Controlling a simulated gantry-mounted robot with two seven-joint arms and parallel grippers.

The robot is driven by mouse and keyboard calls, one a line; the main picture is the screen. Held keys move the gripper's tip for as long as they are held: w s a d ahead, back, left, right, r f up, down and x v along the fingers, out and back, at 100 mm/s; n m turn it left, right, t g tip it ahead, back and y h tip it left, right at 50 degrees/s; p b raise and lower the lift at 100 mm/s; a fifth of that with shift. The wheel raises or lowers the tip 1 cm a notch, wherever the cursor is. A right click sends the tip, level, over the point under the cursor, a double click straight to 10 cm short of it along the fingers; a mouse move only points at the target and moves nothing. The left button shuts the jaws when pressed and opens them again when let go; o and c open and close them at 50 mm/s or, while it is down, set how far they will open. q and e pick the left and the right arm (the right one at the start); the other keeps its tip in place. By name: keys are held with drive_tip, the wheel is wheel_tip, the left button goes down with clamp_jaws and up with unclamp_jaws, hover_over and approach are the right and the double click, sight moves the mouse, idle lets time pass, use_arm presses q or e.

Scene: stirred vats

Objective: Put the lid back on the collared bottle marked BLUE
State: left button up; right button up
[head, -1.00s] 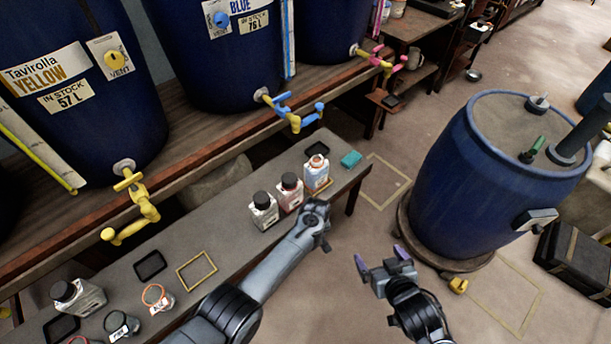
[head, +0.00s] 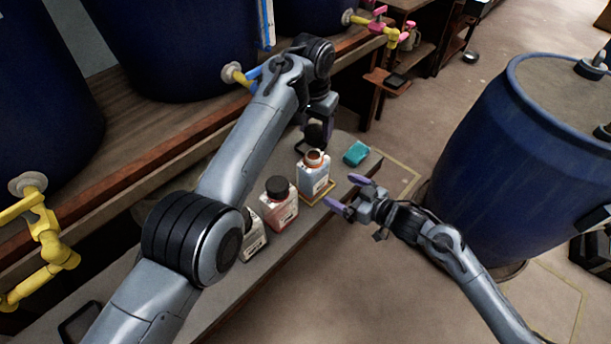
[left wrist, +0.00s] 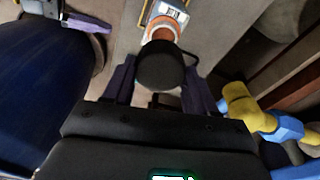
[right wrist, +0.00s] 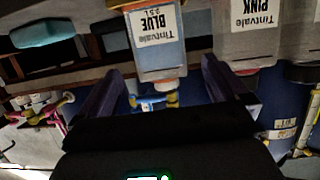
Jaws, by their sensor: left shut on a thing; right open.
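The bottle marked BLUE (head: 314,175) stands upright and uncapped on the bench, its orange-collared neck open. Its BLUE label shows upside down in the right wrist view (right wrist: 158,45). My left gripper (head: 322,122) is shut on a black lid (head: 316,134), just behind and above the bottle's neck. In the left wrist view the lid (left wrist: 160,66) is between the fingers, with the bottle's orange neck (left wrist: 163,30) just beyond it. My right gripper (head: 352,193) is open and empty, to the right of the bottle, its fingers pointing towards it.
A capped bottle with red contents (head: 279,205) stands left of the blue one, and another capped bottle (head: 252,236) is partly behind my left arm. A teal sponge (head: 356,153) lies at the bench end. A large blue drum (head: 520,150) stands at right.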

use_arm(q)
drive_tip(key=shift+w+a+r, duration=0.15)
drive_tip(key=shift+r, duration=0.2)
use_arm(e)
drive_tip(key=shift+w+f, duration=0.3)
drive_tip(key=shift+w, duration=0.1)
drive_tip(key=shift+s, duration=0.1)
drive_tip(key=x, duration=1.2)
drive_tip(key=shift+a, duration=0.1)
drive_tip(key=c, duration=1.1)
use_arm(q)
hover_over(313, 155)
drive_tip(key=shift+f, duration=2.5)
